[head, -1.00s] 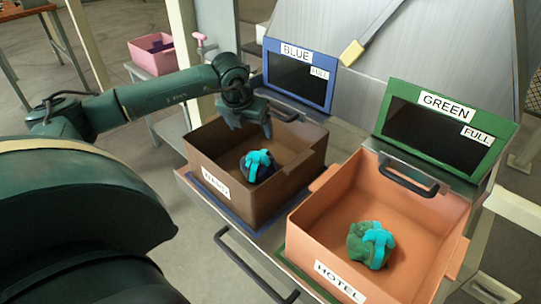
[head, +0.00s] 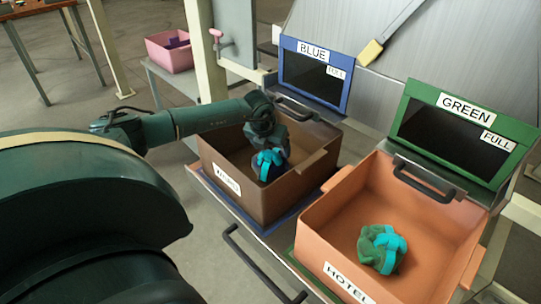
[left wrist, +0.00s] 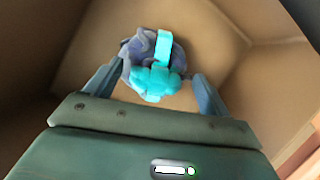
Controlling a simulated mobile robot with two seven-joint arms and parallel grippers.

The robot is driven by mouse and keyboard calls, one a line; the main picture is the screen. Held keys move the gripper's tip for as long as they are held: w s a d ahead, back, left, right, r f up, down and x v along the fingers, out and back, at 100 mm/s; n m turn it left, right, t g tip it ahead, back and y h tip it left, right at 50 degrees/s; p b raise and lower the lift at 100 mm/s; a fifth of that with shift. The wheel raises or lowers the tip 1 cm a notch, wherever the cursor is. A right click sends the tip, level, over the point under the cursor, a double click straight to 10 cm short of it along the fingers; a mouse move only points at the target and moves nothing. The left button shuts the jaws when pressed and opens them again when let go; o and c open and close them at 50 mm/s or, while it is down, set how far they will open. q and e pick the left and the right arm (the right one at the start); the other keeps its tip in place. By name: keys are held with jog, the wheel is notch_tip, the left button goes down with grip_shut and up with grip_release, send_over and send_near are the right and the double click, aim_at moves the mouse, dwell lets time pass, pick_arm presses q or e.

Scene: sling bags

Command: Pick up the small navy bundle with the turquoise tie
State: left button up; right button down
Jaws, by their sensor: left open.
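The small navy bundle with the turquoise tie (head: 266,169) sits in the brown box on the left. In the left wrist view the bundle (left wrist: 140,47) lies on the box floor, its turquoise tie facing the camera. My left gripper (head: 272,150) reaches down into the brown box (head: 290,202) over the bundle. In the left wrist view the open fingers (left wrist: 156,85) stand on either side of the bundle's near part; I cannot tell whether they touch it. My right gripper is not in view.
An orange box (head: 340,205) labelled HOTEL holds a green bundle with a turquoise tie (head: 381,249). Behind the boxes stand a blue-framed panel (head: 312,77) and a green-framed panel (head: 455,133). A pink box (head: 170,55) rests on a stand at the back left. The brown box's walls surround my left gripper.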

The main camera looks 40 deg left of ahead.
pick_arm(q)
jog(key=shift+w+f, duration=0.1)
jog(key=shift+f, duration=0.15)
jog(key=shift+c, duration=0.4)
jog(key=shift+r, duration=0.1)
jog(key=c, duration=1.5)
